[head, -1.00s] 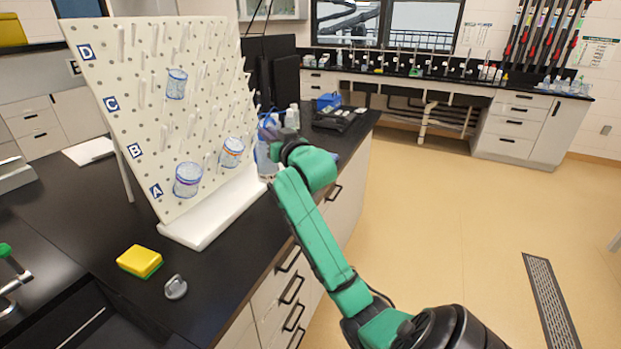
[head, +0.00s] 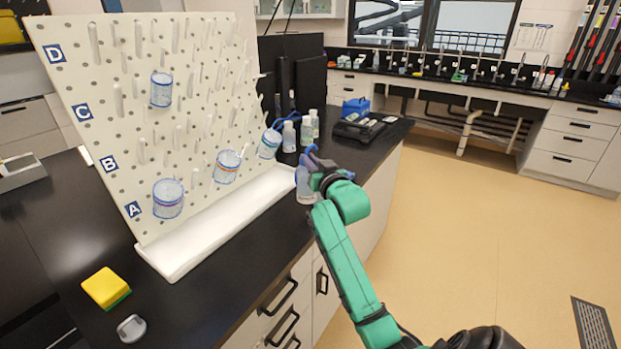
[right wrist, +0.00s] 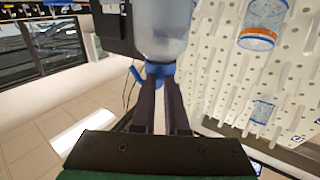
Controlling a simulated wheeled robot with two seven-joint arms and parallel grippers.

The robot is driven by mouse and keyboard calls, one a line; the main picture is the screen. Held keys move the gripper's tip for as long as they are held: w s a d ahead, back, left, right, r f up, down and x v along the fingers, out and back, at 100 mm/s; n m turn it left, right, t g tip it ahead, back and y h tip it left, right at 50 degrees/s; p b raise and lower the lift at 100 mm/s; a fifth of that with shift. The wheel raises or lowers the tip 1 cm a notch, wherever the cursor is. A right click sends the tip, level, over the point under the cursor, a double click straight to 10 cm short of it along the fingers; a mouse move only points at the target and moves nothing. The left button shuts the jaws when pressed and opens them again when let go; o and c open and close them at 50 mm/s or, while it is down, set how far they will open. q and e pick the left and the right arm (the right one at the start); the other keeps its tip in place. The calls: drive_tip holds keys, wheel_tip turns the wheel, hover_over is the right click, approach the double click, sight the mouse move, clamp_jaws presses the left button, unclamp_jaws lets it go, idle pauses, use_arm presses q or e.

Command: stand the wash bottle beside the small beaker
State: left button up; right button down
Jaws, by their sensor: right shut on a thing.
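The wash bottle (head: 304,188) is translucent with a blue cap. In the right wrist view the wash bottle (right wrist: 163,25) sits at the top, its blue collar between my fingers. My right gripper (head: 316,168) is shut on it near the cap, beside the pegboard's right end; the fingers also show in the wrist view (right wrist: 163,85). Whether the bottle touches the counter is unclear. Several beakers hang on the pegboard: one high (head: 161,90), one low left (head: 168,198), one orange-banded (head: 227,166), one far right (head: 269,143). I cannot tell which is the small beaker. My left gripper is out of view.
The pegboard (head: 105,130) stands in a white trough (head: 205,240) on the black counter (head: 235,285). Small bottles (head: 289,137) and a dark tray (head: 358,130) stand behind the wash bottle. A yellow sponge (head: 106,288) and a grey piece (head: 131,328) lie near the front.

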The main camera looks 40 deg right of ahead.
drive_tip(key=f, duration=0.5)
drive_tip(key=shift+a, duration=0.2)
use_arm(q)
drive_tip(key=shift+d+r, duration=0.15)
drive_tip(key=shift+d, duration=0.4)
use_arm(e)
drive_tip(key=shift+d+f, duration=0.1)
drive_tip(key=c, duration=1.4)
unclamp_jaws()
drive_tip(key=shift+f, duration=0.2)
drive_tip(key=o, duration=0.5)
drive_tip(key=shift+c, duration=0.2)
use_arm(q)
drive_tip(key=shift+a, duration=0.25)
use_arm(e)
drive_tip(key=shift+r, duration=0.1)
drive_tip(key=shift+r, duration=0.1)
